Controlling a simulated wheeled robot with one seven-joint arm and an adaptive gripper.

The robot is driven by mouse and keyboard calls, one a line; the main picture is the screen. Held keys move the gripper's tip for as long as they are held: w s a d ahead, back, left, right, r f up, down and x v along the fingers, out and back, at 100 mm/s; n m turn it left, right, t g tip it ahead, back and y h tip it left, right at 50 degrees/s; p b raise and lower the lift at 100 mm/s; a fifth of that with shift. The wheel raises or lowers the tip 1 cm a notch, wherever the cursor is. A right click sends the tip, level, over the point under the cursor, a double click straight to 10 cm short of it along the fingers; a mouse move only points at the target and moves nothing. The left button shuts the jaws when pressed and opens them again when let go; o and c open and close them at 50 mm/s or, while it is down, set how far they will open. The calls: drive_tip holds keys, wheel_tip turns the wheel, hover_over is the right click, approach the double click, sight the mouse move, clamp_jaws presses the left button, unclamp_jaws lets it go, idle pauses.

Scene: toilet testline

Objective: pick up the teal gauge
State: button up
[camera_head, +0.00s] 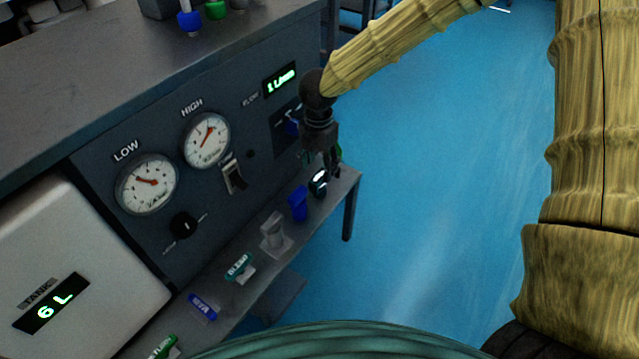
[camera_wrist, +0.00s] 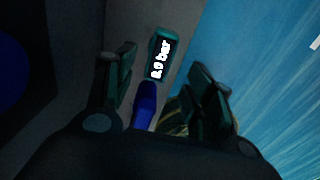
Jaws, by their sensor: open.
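The teal gauge (camera_wrist: 163,55) has a dark display with white text that looks like "0.0 bar". It lies on the grey shelf and shows between the fingertips in the wrist view. In the head view the gauge (camera_head: 319,183) sits near the shelf's far end, partly under my gripper. My gripper (camera_head: 329,172) points down just above it, with its fingers apart and empty. In the wrist view my gripper (camera_wrist: 161,66) has one finger on each side of the gauge. I cannot tell the exact height gap.
A blue part (camera_head: 298,203) stands beside the gauge on the shelf (camera_head: 262,262); it also shows in the wrist view (camera_wrist: 146,104). A grey holder (camera_head: 274,234) and labelled handles lie nearer. The dial panel (camera_head: 240,130) rises behind. Blue floor (camera_head: 440,190) is open at right.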

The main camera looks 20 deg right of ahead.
sight(320, 175)
drive_tip(key=shift+w+d+f+b, duration=0.15)
drive_tip(key=shift+f+b, duration=0.55)
drive_tip(key=shift+f, duration=1)
drive_tip(key=shift+w+d+f+b, duration=0.1)
drive_tip(key=shift+f+b, duration=0.6)
drive_tip(key=shift+f, duration=0.95)
drive_tip(key=c, duration=1.2)
